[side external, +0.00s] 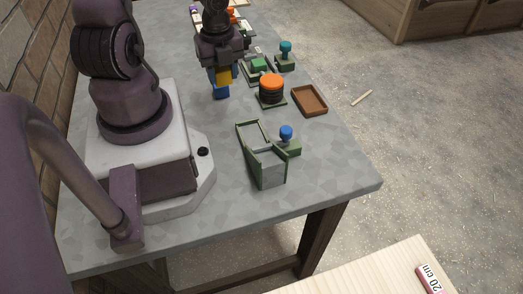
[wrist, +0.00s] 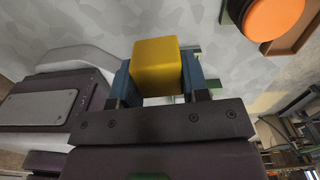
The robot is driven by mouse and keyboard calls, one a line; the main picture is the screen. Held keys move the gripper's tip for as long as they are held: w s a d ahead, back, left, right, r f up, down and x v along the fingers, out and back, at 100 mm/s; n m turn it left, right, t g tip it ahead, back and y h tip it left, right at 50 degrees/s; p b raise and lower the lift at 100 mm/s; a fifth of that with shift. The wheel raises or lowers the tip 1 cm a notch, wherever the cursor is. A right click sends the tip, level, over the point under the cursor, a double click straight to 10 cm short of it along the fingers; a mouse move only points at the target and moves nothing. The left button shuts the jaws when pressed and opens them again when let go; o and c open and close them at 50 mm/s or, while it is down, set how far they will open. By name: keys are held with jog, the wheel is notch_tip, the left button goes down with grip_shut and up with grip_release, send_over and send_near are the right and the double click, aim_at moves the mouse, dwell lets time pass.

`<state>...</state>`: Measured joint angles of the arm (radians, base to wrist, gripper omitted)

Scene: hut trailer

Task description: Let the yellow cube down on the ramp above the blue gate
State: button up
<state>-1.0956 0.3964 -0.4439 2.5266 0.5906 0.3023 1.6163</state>
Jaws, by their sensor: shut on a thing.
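My gripper (side external: 221,88) is shut on the yellow cube (side external: 224,76) and holds it over the table, left of and behind the green-walled ramp. In the wrist view the yellow cube (wrist: 157,66) sits between the two blue fingers. The ramp (side external: 270,172) has a grey bed and stands near the table's front, apart from the cube. A blue knob (side external: 286,131) on a green base stands at its right side. I cannot make out the gate itself. Part of a green thing shows behind the cube in the wrist view, mostly hidden.
An orange-topped round stack (side external: 271,87) stands on a green base behind the ramp, with a brown tray (side external: 310,101) to its right. The table is clear between gripper and ramp.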

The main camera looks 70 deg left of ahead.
dwell(0.3)
jog(key=shift+d+f+h, duration=0.1)
jog(key=shift+h, duration=0.3)
jog(key=w+d+f+h, duration=0.1)
jog(key=w+d+h, duration=0.15)
jog(key=d, duration=0.75)
notch_tip(320, 180, up, 2)
jog(key=h, duration=0.3)
send_over(268, 158)
jog(key=a, duration=0.2)
jog(key=shift+s+d+r+m, duration=0.1)
jog(key=shift+d+r+m, duration=0.1)
jog(key=shift+m, duration=0.2)
jog(key=shift+f, duration=0.15)
jog(key=shift+f, duration=2.9)
